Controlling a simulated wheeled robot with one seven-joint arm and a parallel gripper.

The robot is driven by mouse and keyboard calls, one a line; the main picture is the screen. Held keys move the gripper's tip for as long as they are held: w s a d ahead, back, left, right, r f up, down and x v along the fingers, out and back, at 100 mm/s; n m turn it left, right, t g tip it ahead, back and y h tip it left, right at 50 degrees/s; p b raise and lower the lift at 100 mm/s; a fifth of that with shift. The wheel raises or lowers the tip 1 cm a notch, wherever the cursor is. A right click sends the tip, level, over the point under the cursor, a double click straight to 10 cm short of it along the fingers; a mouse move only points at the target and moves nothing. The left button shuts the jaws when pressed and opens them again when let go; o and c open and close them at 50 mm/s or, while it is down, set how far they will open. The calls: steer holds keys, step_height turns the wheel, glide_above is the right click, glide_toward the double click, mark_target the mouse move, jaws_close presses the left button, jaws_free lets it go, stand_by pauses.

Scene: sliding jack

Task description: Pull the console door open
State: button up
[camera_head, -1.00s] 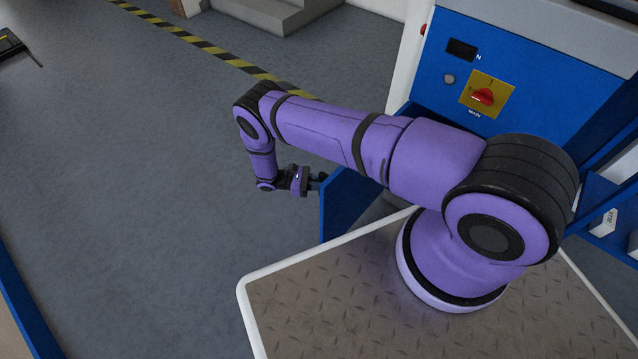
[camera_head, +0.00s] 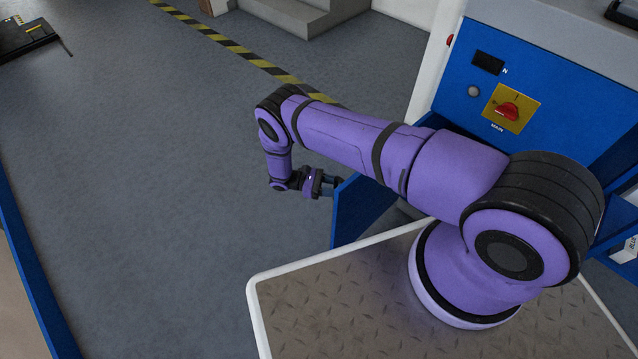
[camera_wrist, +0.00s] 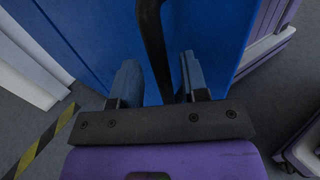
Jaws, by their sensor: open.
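The blue console door (camera_head: 355,212) stands swung out from the blue console (camera_head: 575,100), partly hidden behind my arm in the head view. It fills much of the wrist view as a blue panel (camera_wrist: 215,45). A black bar handle (camera_wrist: 152,40) on the door runs between my two fingers. My gripper (camera_wrist: 159,78) is open, with one finger on each side of the handle; a gap shows on both sides. In the head view my gripper (camera_head: 333,186) is small at the door's outer edge, and the handle is hard to make out.
The console carries a red switch (camera_head: 508,111) on a yellow plate. Open grey floor (camera_head: 170,200) lies left of the door, crossed by a yellow-black stripe (camera_head: 235,48). Grey steps (camera_head: 305,15) stand at the back. A blue edge (camera_head: 30,270) runs along the left.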

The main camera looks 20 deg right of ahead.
steer(key=v, duration=0.9)
steer(key=shift+w+a, duration=0.15)
